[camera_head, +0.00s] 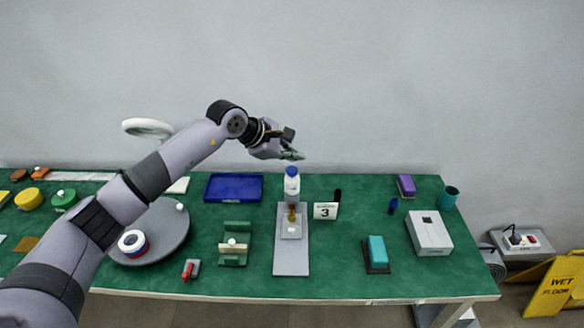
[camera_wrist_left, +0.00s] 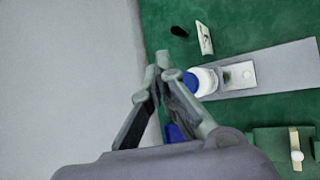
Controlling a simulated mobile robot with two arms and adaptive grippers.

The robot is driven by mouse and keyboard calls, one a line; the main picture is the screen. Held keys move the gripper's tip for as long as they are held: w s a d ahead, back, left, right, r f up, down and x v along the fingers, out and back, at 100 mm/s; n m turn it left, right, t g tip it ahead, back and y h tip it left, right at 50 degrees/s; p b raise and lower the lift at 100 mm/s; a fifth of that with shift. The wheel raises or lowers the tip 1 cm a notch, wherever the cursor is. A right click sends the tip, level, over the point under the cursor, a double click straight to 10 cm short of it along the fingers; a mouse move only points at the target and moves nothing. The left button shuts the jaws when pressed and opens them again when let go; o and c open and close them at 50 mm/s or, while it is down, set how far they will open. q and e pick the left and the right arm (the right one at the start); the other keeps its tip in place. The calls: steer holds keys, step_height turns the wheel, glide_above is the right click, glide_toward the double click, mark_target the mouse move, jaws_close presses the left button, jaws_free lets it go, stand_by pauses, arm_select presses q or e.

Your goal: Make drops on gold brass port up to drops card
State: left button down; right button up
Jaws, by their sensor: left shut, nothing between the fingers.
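A canister pump with a blue cap and white body (camera_head: 292,186) stands upright at the back end of a grey plate (camera_head: 291,262). Its gold brass port (camera_head: 292,213) faces the front, above a small pale pad (camera_head: 291,231). The drops card (camera_head: 325,211), white with a "3", stands just right of the pump. My left gripper (camera_head: 298,155) is shut and empty, above and slightly behind the blue cap, apart from it. The left wrist view shows the shut fingers (camera_wrist_left: 165,66) beside the cap (camera_wrist_left: 191,82), with the card (camera_wrist_left: 204,38) beyond. Drops cannot be made out. My right gripper is out of view.
A blue tray (camera_head: 233,187) and a green holder (camera_head: 235,244) lie left of the plate. A grey round turntable (camera_head: 170,236) is under my left arm. A teal block (camera_head: 376,250) and a white box (camera_head: 429,233) stand right.

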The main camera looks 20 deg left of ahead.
mark_target(293, 171)
arm_select(q)
steer(key=shift+r+p, duration=0.65)
steer(key=shift+r, duration=1.35)
